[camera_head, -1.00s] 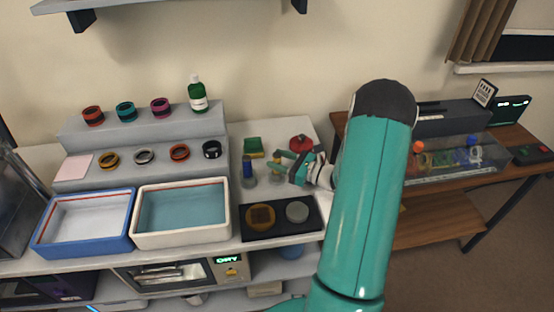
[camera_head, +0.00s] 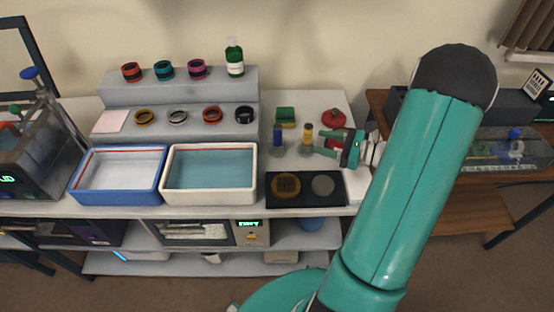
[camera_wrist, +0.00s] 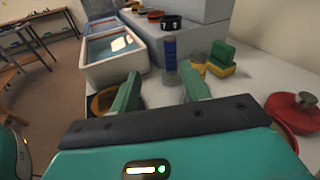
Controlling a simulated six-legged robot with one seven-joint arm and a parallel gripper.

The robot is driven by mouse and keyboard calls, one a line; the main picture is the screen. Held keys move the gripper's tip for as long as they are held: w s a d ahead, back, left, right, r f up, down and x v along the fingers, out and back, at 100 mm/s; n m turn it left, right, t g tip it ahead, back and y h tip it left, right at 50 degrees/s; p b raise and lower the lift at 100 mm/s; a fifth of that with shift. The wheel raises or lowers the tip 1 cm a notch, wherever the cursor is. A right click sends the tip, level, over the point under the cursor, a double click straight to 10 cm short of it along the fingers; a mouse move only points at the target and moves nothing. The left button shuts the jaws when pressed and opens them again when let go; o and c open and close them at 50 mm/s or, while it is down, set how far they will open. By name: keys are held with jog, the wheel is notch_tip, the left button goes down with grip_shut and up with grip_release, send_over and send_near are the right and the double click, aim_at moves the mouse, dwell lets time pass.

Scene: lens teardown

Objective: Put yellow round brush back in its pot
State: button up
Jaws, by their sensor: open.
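The yellow round brush (camera_head: 307,131) stands upright with its lower end in a small grey pot (camera_head: 305,149) on the white worktop. In the wrist view a pale pot (camera_wrist: 198,62) shows just past the right finger, which partly covers it; the brush is not clear there. My gripper (camera_head: 320,142) is open and empty, close to the right of the brush and pot. In the wrist view its two green fingers (camera_wrist: 162,86) are wide apart with bare worktop between them. I cannot tell whether a finger touches the pot.
A blue brush (camera_head: 278,134) in its pot stands left of the yellow one. A green and yellow sponge (camera_head: 286,115) lies behind, and a red round object (camera_head: 334,119) behind my gripper. A black mat (camera_head: 305,199) with two discs lies in front. Two trays (camera_head: 209,196) stand left.

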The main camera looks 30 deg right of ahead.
jog(key=s+a+r+n+g, duration=0.1)
jog(key=a+r+n+g, duration=0.25)
jog(key=a, duration=0.25)
jog(key=s+a+r+n+g+h, duration=0.1)
jog(key=a+r+n+g, duration=0.15)
jog(key=a+n, duration=0.3)
jog(key=s+a+r+n+g, duration=0.2)
jog(key=a+n+g, duration=0.15)
jog(key=a, duration=0.25)
jog(key=s+a+r+n+t+h, duration=0.2)
jog(key=s+a+r+n+h, duration=0.5)
jog(key=n, duration=0.7)
notch_tip(320, 180, up, 3)
jog(key=s+h, duration=0.2)
jog(key=shift+s+h, duration=0.15)
jog(key=shift+h, duration=0.25)
